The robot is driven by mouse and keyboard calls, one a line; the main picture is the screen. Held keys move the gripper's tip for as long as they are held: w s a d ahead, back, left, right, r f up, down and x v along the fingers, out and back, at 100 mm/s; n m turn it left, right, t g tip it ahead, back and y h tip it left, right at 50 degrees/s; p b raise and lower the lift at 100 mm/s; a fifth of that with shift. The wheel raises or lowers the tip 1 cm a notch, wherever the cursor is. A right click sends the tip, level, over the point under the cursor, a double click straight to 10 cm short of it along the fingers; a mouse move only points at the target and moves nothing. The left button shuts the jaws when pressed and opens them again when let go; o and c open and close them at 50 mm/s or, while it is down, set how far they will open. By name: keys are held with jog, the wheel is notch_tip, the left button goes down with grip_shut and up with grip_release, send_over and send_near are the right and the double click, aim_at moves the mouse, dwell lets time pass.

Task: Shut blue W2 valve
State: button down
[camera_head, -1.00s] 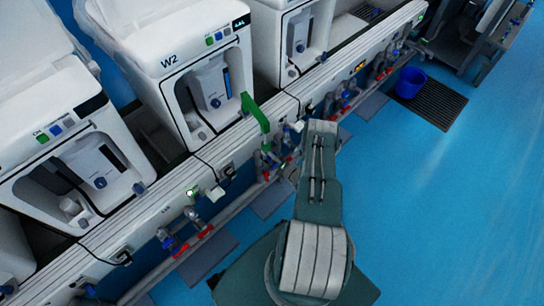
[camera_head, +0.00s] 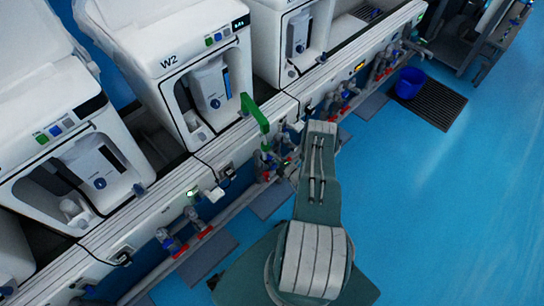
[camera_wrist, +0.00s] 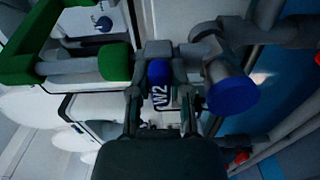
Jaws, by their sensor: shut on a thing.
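The blue W2 valve handle (camera_wrist: 159,86) is in the middle of the wrist view, its white W2 label facing the camera. My gripper (camera_wrist: 160,92) has one finger on each side of the handle and is shut on it. The fingers hide the handle's sides. In the head view, my arm reaches the pipes along the wall rail, below the white machine marked W2 (camera_head: 172,62). My gripper's fingers and the W2 handle are too small and hidden there to make out.
A second blue valve knob (camera_wrist: 233,97) sits close right of my gripper in the wrist view. A green bar (camera_head: 256,112) sticks out above the pipes. A blue bucket (camera_head: 410,82) stands on a dark floor grate (camera_head: 440,105). The blue floor at right is clear.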

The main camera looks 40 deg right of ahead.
jog(key=shift+d+f, duration=0.1)
jog(key=c, duration=0.6)
grip_release()
jog(key=shift+o, duration=0.2)
